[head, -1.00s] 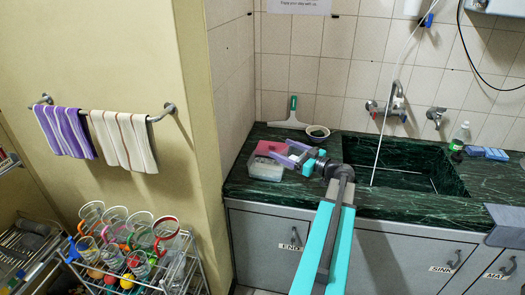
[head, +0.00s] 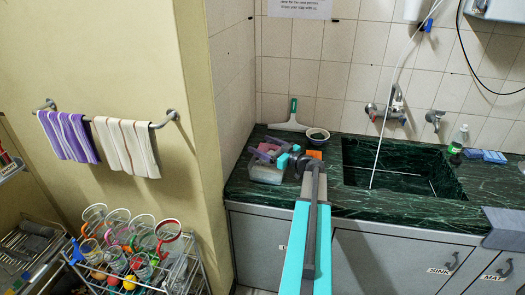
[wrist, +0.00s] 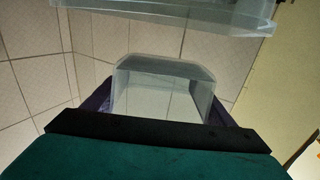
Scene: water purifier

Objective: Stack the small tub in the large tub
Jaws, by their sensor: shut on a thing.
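My gripper (head: 266,152), with purple fingers, is at the left end of the green counter. In the wrist view its fingers (wrist: 158,104) are shut on a small clear tub (wrist: 162,75). The large clear tub (head: 265,174) stands on the counter just below my gripper in the head view. Its clear edge (wrist: 180,27) crosses the top of the wrist view, apart from the small tub in that picture. The small tub is hard to make out in the head view, and I cannot tell its height over the large tub.
An orange item (head: 314,154) lies right of my gripper. A small bowl (head: 317,134) and a squeegee (head: 291,118) are behind. The sink (head: 400,165) opens to the right. The yellow wall (head: 190,90) bounds the left side.

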